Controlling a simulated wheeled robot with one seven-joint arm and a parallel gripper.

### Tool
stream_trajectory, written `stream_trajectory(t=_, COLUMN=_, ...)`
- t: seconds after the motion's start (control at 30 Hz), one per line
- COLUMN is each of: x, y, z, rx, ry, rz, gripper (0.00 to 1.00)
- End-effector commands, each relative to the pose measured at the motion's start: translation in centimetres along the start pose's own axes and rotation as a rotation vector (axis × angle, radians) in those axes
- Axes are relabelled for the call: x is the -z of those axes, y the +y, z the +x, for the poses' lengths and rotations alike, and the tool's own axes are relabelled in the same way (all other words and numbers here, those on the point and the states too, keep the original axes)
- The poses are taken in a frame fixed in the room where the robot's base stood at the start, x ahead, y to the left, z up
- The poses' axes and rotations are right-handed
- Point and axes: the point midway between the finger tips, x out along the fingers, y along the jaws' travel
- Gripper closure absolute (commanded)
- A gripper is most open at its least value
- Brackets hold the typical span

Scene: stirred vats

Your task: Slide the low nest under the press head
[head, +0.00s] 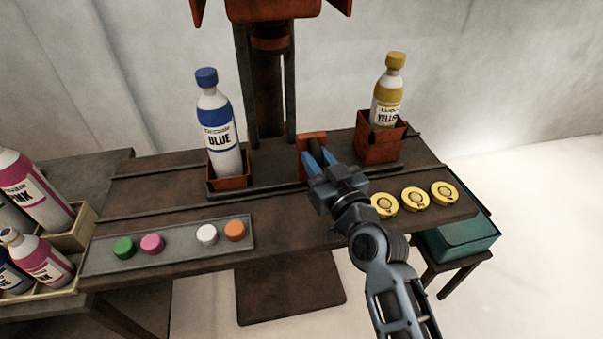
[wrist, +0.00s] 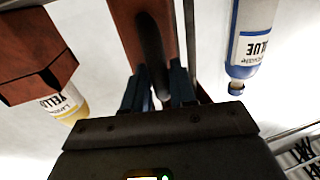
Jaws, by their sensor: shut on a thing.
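The low nest (head: 230,184) is a shallow rust-red tray on the dark rail bench, left of the press column, with the blue-capped BLUE bottle (head: 219,135) upright in it. The press head (head: 262,10) is a rust-red block on the column above, cut off by the top edge. My gripper (head: 318,165) is shut on a rust-red upright handle (head: 311,139) between the two nests. In the wrist view its fingers (wrist: 157,88) lie at both sides of a red slotted bar (wrist: 124,20). How the handle joins the nests is hidden.
A taller red nest (head: 379,150) at right holds the yellow-capped bottle (head: 388,88). A grey tray (head: 180,252) with coloured caps and several yellow discs (head: 415,198) lie in front. Pink bottles (head: 32,188) stand at far left, a teal box (head: 458,243) at right.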

Motion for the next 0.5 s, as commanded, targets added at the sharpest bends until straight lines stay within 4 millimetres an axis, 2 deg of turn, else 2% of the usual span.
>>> stream_trajectory(t=0.07, x=-0.8, y=1.5, z=-0.3, rx=-0.003, ry=0.005, rz=-0.003, gripper=1.0)
stream_trajectory(t=0.3, x=-0.6, y=5.7, z=-1.1, rx=-0.002, ry=0.005, rz=-0.004, gripper=1.0)
stream_trajectory(t=0.5, x=-0.4, y=8.6, z=-1.7, rx=0.0, ry=0.004, rz=-0.003, gripper=1.0)
